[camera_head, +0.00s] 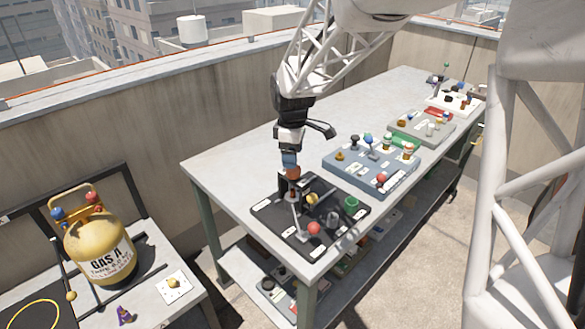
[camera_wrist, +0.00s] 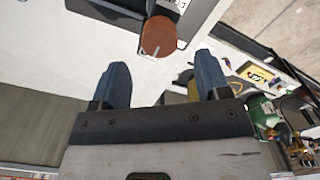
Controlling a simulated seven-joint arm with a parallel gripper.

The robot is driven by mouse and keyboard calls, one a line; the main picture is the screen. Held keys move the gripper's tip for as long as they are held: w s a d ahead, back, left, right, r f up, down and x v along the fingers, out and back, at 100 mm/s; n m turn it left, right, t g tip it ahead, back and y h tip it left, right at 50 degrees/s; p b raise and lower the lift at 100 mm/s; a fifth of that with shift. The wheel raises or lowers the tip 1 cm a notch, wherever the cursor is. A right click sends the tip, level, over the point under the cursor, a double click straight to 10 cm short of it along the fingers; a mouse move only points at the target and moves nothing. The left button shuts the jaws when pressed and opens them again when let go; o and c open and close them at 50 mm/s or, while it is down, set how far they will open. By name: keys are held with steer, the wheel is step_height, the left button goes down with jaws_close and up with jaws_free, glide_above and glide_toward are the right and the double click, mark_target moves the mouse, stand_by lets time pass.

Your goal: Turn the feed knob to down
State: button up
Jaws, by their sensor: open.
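A round orange-brown knob (camera_wrist: 158,36) with a pale mark on its face shows in the wrist view, beside a partly cut-off label. I cannot read whether it says feed. In the head view the orange-brown knob (camera_head: 293,173) stands on the dark panel (camera_head: 266,212) at the near end of the bench. My gripper (camera_head: 289,160) is right above it, its blue fingers pointing down. In the wrist view my gripper (camera_wrist: 163,66) is open and empty. The knob appears just beyond the gap between its fingertips. I cannot tell whether they touch.
The dark panel also holds a red ball-topped lever (camera_head: 313,228), a yellow knob (camera_head: 312,198) and a green ring-like part (camera_head: 351,202). A blue-grey panel (camera_head: 345,174) with several controls lies behind to the right. A yellow gas bottle (camera_head: 100,248) stands on a lower table at left.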

mark_target(293, 171)
steer(key=shift+f, duration=2.55)
steer(key=c, duration=0.9)
